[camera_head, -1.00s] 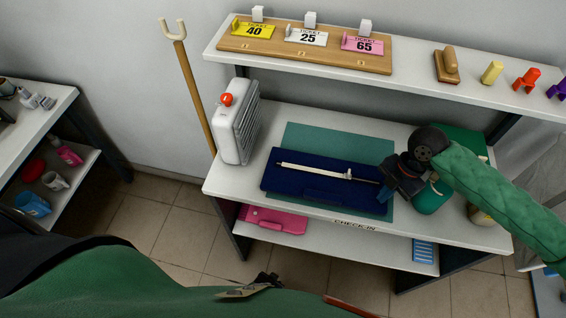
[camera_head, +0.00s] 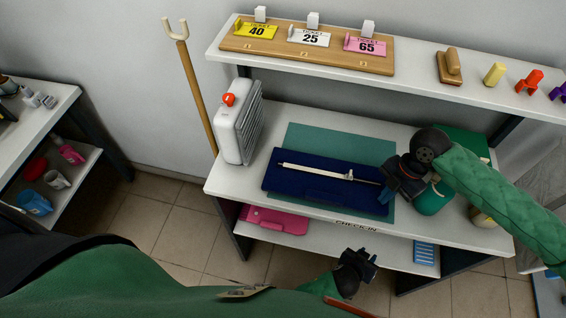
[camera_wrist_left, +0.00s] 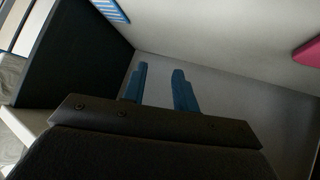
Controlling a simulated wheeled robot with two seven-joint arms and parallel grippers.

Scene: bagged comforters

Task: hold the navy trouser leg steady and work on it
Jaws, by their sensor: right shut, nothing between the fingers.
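The navy trouser leg (camera_head: 290,183) lies flat on the teal mat (camera_head: 330,138) on the counter. A pale measuring tool with a slider (camera_head: 320,172) lies across it. My right gripper (camera_head: 388,192) is shut with nothing in it, at the right end of the navy cloth; whether it touches the cloth I cannot tell. My left gripper (camera_head: 362,260) is low in front of the counter, by the lower shelf and apart from the cloth. In the left wrist view its two blue fingers (camera_wrist_left: 160,76) stand apart, with nothing between them.
A white heater-like box (camera_head: 238,122) with a red knob stands at the counter's left. The lower shelf (camera_head: 330,247) holds a pink item (camera_head: 275,219) and a blue slatted item (camera_head: 424,253). A green bottle-like object (camera_head: 434,198) is beside my right gripper. Ticket tags line the upper shelf.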

